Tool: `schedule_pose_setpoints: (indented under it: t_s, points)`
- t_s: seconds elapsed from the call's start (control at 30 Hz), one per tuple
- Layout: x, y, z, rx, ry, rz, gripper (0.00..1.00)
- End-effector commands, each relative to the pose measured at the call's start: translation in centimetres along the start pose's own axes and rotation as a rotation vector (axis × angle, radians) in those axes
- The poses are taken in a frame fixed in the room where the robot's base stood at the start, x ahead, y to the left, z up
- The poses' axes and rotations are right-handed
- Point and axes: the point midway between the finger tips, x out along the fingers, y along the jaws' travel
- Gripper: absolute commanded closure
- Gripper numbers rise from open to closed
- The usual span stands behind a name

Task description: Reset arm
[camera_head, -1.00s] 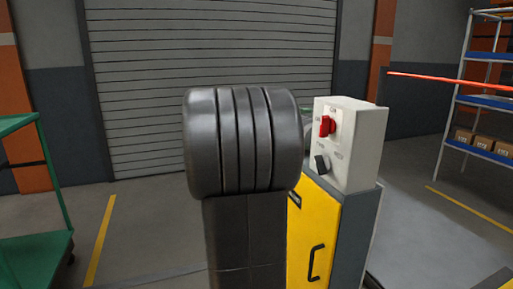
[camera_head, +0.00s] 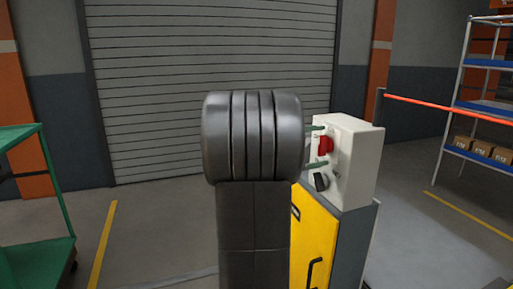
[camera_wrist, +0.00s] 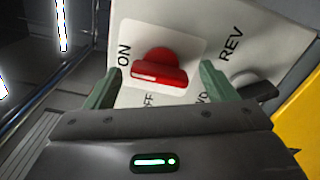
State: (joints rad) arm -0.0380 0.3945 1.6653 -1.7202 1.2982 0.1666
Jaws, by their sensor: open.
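My gripper (camera_wrist: 160,70) is open, with its two green fingers on either side of the red switch (camera_wrist: 158,76) in the wrist view. Nothing is held, and I cannot tell whether a finger touches the switch. The switch sits on a white control box (camera_head: 361,165), beside an "ON" label; the label below it is partly covered. In the head view the fingertips (camera_head: 318,147) show just left of the box, above and below the red handle. My dark arm hides the rest of the gripper there.
A black knob (camera_head: 321,181) sits below the red switch, near a "REV" label. The box stands on a yellow and grey cabinet (camera_head: 315,240). A green cart (camera_head: 30,200) stands at left, shelving (camera_head: 485,105) at right. A red-orange bar (camera_head: 430,102) extends behind the box.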

Motion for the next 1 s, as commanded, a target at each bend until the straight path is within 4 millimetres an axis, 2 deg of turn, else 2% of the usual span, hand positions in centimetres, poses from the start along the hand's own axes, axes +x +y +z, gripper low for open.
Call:
schedule_pose_setpoints:
  t_s: [0.03,1.0]
  points:
    - [0.02,0.47,0.16,-0.027,0.000,0.000,0.22]
    - [0.01,0.43,0.14,-0.513,0.001,-0.001,0.22]
